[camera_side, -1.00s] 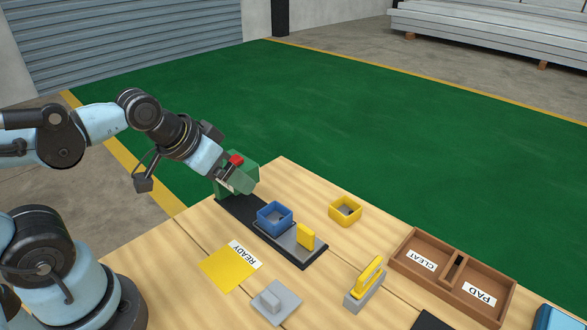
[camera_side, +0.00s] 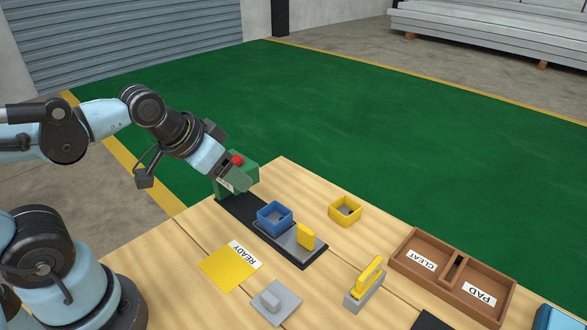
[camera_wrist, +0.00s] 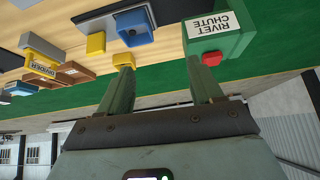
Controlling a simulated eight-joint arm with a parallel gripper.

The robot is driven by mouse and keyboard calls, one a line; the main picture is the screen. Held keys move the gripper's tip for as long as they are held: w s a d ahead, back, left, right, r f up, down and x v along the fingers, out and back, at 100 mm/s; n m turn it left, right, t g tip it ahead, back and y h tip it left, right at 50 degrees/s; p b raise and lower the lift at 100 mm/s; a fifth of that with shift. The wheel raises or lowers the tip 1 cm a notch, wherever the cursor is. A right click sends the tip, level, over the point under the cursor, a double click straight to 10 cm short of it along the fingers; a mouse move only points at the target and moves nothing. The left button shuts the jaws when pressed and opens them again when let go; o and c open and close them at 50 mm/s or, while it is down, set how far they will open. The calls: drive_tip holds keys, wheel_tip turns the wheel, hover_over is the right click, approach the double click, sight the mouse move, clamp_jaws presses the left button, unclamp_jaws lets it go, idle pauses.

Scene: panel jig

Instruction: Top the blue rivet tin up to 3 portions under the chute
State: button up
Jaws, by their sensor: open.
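The blue rivet tin (camera_side: 274,217) stands upright on a dark base strip in front of the green rivet chute (camera_side: 250,172). Some grey shows inside it, but I cannot count portions. It also shows in the wrist view (camera_wrist: 135,35), near the labelled chute (camera_wrist: 235,42). A red button (camera_side: 237,159) is on the chute; in the wrist view it (camera_wrist: 211,60) lies just beyond the right fingertip. My gripper (camera_side: 231,177) is open and empty, close beside the chute and button. Its green fingers are spread in the wrist view (camera_wrist: 159,75). Contact with the button cannot be told.
A grey plate with a yellow block (camera_side: 306,237) lies in front of the blue tin. A yellow tin (camera_side: 345,211) stands to its right.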

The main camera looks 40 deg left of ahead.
drive_tip(key=w+d+m+g, duration=0.1)
drive_tip(key=m, duration=0.1)
drive_tip(key=w+d+r+m+g, duration=0.1)
drive_tip(key=d+m, duration=0.1)
drive_tip(key=m, duration=0.1)
drive_tip(key=w+d+r+m, duration=0.1)
drive_tip(key=d+m, duration=0.1)
drive_tip(key=shift+w+g, duration=0.25)
drive_tip(key=shift+g, duration=0.15)
drive_tip(key=c, duration=0.4)
drive_tip(key=m+g, duration=0.4)
drive_tip(key=m, duration=0.6)
hover_over(305, 228)
drive_tip(key=f, duration=0.1)
drive_tip(key=shift+c, duration=0.2)
wheel_tip(305, 228, down, 12)
drive_tip(key=shift+d+f, duration=0.1)
clamp_jaws()
